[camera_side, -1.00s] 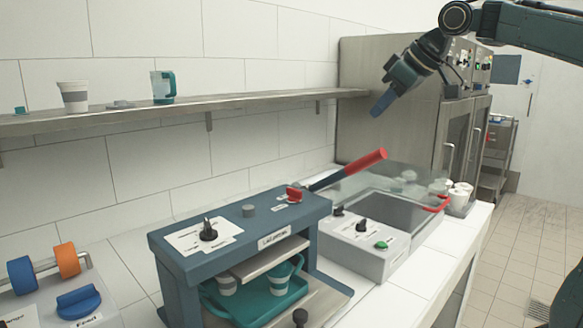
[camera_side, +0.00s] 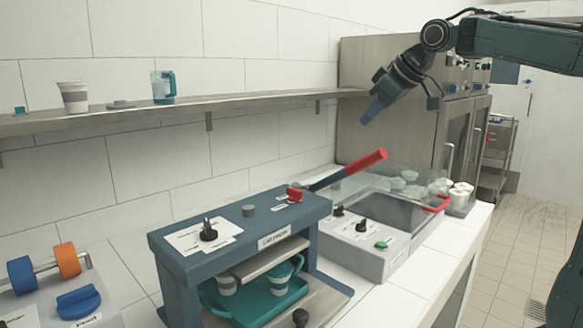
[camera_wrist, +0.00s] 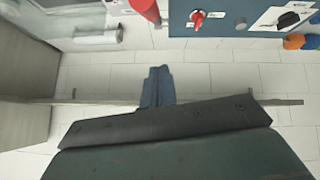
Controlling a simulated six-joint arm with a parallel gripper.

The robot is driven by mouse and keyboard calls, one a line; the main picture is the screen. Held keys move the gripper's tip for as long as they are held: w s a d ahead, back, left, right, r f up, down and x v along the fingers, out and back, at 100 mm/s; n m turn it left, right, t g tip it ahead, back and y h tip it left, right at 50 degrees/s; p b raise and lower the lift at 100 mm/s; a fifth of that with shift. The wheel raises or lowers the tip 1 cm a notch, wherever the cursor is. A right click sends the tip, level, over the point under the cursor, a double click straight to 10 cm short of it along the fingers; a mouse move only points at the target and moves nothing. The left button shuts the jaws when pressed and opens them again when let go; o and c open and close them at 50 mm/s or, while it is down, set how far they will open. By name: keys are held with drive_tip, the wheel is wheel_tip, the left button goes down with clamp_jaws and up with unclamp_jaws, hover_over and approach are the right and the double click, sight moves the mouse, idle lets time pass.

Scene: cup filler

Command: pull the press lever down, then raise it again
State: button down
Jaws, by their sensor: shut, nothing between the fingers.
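The lid press (camera_side: 240,232) is a blue box on the counter, with a label on its front. Its lever (camera_side: 350,170) has a dark shaft and a red grip, and slants up to the right from the press's right side. In the wrist view the lever's red grip (camera_wrist: 148,8) shows at the top edge. My gripper (camera_side: 370,114) is shut and empty, in the air above the lever's red end and apart from it. In the wrist view my gripper (camera_wrist: 158,82) points up the picture toward the lever.
A teal tray (camera_side: 262,303) with cups sits inside the press. A grey unit (camera_side: 375,262) with a clear cover and a red handle stands right of it. A shelf (camera_side: 220,100) on the wall holds a cup and a jug. Steel cabinets (camera_side: 375,65) stand behind my gripper.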

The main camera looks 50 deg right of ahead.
hover_over(365, 157)
drive_tip(key=w, duration=0.2)
wheel_tip(365, 157, down, 4)
drive_tip(key=shift+s+f, duration=0.5)
drive_tip(key=shift+f, duration=0.4)
drive_tip(key=shift+s+f, duration=0.45)
drive_tip(key=shift+f, duration=0.4)
